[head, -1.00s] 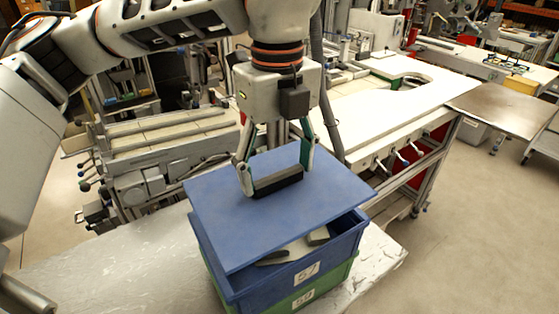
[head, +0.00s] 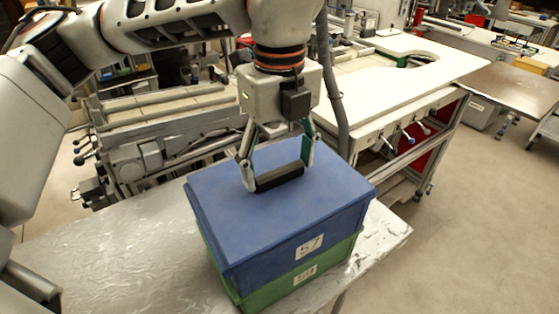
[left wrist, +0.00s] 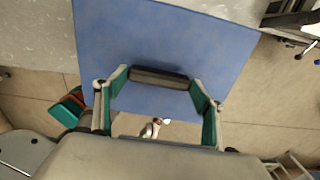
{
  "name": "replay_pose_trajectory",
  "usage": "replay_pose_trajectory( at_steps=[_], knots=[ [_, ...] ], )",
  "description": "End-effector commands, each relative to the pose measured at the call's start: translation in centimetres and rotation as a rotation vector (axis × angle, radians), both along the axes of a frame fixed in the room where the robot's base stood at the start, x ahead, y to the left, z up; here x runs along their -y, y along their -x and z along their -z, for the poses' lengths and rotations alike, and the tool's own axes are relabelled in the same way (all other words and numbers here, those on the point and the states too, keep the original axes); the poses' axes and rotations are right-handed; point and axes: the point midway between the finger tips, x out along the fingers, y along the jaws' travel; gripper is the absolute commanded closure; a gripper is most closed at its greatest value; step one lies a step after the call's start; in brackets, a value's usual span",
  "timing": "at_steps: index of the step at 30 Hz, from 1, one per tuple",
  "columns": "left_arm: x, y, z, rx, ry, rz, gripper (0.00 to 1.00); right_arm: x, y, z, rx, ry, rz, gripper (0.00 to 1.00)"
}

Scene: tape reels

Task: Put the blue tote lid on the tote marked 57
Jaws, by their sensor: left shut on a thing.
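The blue tote lid (head: 265,216) lies flat on the blue tote marked 57 (head: 335,236), its edges close to the tote's rim. The tote's inside is hidden under the lid. My left gripper (head: 279,178) is shut on the lid's black handle, with one finger at each end of it. In the left wrist view the lid (left wrist: 165,50) fills the upper middle, and the gripper (left wrist: 160,78) holds the dark handle from both sides. My right gripper is not in view.
The blue tote sits on a green tote (head: 275,291) with a white label. Both stand on a silvery, wrinkled table top (head: 130,245). A white workbench (head: 400,85) stands behind to the right, and open floor lies at the right.

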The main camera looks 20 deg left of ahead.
Motion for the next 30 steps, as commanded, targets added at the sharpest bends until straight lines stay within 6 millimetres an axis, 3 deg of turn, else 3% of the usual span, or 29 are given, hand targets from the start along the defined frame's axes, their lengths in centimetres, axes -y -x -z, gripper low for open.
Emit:
replay_pose_trajectory(
  at_steps=[3,4,6,20,30],
  knots=[
    [0.0,0.0,-0.1,0.001,0.001,0.000,0.69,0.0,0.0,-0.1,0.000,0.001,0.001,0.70],
    [0.0,0.0,-0.1,0.001,0.001,0.000,0.29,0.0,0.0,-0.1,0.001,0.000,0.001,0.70],
    [0.0,0.0,-0.1,0.001,0.001,0.000,0.12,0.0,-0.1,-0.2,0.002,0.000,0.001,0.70],
    [0.0,-0.1,-0.8,0.003,0.000,-0.001,0.12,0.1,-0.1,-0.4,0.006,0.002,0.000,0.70],
    [0.0,-0.1,-7.1,0.006,0.001,-0.002,0.12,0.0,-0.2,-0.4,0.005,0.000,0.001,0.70]
  ],
)
